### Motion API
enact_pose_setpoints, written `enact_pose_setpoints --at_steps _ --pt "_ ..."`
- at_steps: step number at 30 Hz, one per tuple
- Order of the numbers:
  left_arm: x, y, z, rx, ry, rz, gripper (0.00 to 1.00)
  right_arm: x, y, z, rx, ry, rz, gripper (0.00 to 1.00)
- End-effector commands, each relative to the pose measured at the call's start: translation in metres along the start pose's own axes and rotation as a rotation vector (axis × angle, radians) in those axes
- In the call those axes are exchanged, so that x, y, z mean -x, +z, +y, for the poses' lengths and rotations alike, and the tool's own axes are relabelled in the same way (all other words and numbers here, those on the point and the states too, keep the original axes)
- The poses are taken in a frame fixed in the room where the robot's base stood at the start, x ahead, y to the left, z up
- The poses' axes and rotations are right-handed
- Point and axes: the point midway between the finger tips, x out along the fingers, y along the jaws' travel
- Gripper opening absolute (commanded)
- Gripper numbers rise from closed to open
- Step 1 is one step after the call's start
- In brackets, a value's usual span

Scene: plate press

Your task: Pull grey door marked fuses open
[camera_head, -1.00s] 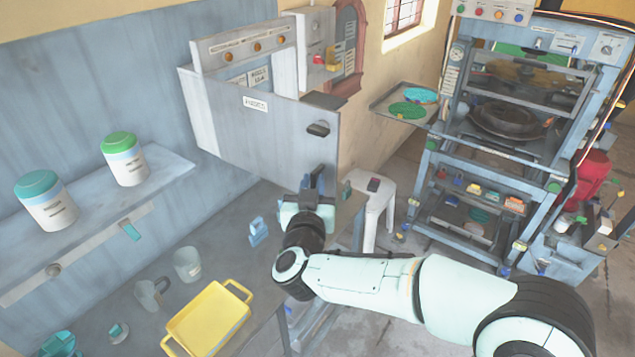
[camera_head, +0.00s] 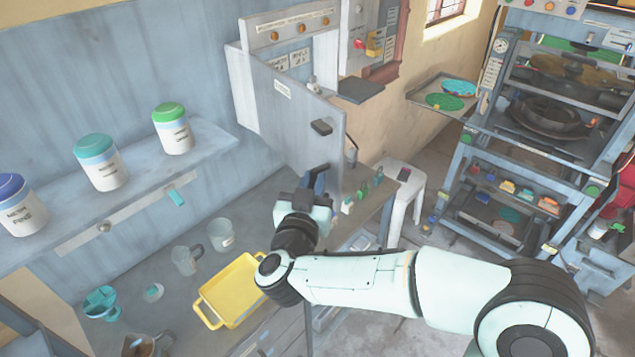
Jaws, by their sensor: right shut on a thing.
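The grey door (camera_head: 280,112) with a small white label stands ajar from its wall cabinet (camera_head: 290,25), swung out from its left side. The label is too small to read surely. A dark handle (camera_head: 321,127) sits near the door's right edge. My right gripper (camera_head: 316,182) is shut on the door's lower right edge, below the handle; its fingertips are partly hidden. Part of the cabinet's inside, with white labels, shows above the door. My left gripper is not in view.
A yellow tray (camera_head: 207,312), clear cups (camera_head: 221,235) and a teal funnel (camera_head: 101,302) stand on the bench below. Lidded jars (camera_head: 101,163) line the shelf at left. A white stool (camera_head: 404,188) and a press rack (camera_head: 480,160) stand at right.

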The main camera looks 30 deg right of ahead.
Motion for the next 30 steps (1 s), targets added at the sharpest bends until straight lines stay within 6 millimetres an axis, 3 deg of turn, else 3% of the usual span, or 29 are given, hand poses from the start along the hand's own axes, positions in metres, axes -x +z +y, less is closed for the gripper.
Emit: enact_pose_setpoints --at_steps 5,6,7,22,26,30 --pt "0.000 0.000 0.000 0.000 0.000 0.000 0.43 0.000 -0.003 -0.003 -0.005 -0.010 0.006 0.00" --pt "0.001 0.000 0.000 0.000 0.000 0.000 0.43 -0.001 -0.003 -0.003 -0.005 -0.010 0.006 0.31" --pt "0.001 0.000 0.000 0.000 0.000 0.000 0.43 -0.001 -0.003 -0.003 -0.005 -0.009 0.006 0.38" --pt "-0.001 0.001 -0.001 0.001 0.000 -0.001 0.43 0.004 -0.001 -0.001 -0.002 -0.005 0.003 0.38" --pt "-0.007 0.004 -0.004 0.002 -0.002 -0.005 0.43 0.021 0.000 -0.001 -0.003 -0.007 0.004 0.38" --pt "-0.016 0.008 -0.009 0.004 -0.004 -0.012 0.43 0.052 0.001 -0.002 -0.003 -0.010 0.003 0.38"
